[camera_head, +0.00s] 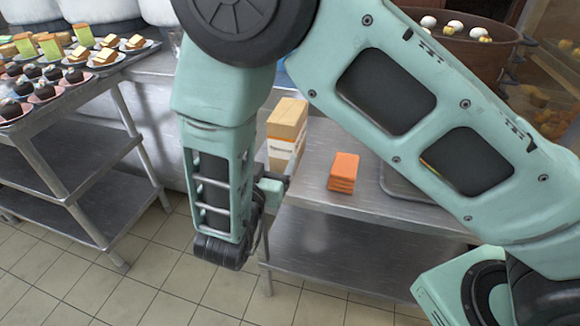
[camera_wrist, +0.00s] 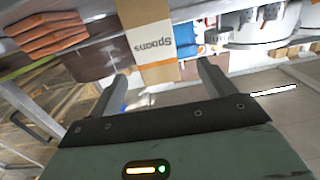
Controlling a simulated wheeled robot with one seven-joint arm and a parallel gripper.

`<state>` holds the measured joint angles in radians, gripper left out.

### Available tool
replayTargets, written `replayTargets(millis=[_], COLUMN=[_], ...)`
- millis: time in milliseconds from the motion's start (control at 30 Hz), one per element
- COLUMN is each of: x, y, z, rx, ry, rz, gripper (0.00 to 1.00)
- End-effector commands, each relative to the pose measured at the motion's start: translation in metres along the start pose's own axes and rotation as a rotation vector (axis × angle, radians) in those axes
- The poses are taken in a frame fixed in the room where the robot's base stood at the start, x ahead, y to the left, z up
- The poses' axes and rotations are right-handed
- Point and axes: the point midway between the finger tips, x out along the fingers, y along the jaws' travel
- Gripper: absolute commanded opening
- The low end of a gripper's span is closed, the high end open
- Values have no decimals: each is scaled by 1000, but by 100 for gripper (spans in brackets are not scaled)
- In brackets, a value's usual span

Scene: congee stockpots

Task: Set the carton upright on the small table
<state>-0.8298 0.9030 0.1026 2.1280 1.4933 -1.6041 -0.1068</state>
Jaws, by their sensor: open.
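A tan and white carton (camera_head: 285,140) with a printed label and an orange stripe stands on the left part of the small metal table (camera_head: 315,195). The wrist view shows the carton (camera_wrist: 150,38) with the word "Spoons" on its white band. My gripper (camera_wrist: 160,72) is open. Its two fingers point toward the carton, one to each side of it in the picture, with nothing held between them. I cannot tell how far apart carton and fingers are. In the head view my arm hides part of the table, and the fingers are hard to make out.
A stack of orange pieces (camera_head: 343,172) lies on the table, right of the carton. A metal tray (camera_head: 405,186) is farther right. A dessert table (camera_head: 75,90) stands at the left, and a brown pot (camera_head: 470,55) with eggs at the back right.

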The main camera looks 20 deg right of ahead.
Motion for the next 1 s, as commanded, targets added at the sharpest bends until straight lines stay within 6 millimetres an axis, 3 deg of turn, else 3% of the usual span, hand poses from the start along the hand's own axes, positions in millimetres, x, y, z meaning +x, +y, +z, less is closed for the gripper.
replayTargets(millis=[133,233,367,467,567,700,900,1000], x=[1,-12,-51,-89,-128,-171,-191,-191], y=[-27,-54,-76,-74,-54,5,101,132], z=[-1,-4,-16,-28,-41,-53,-62,-66], rx=[72,111,90,14,-119,-385,-775,-896], ry=[-205,-415,-671,-841,-984,-1140,-1262,-1290], rz=[-139,-308,-553,-731,-886,-1031,-1052,-1024], gripper=[82,82,82,82,82,82,82,82])
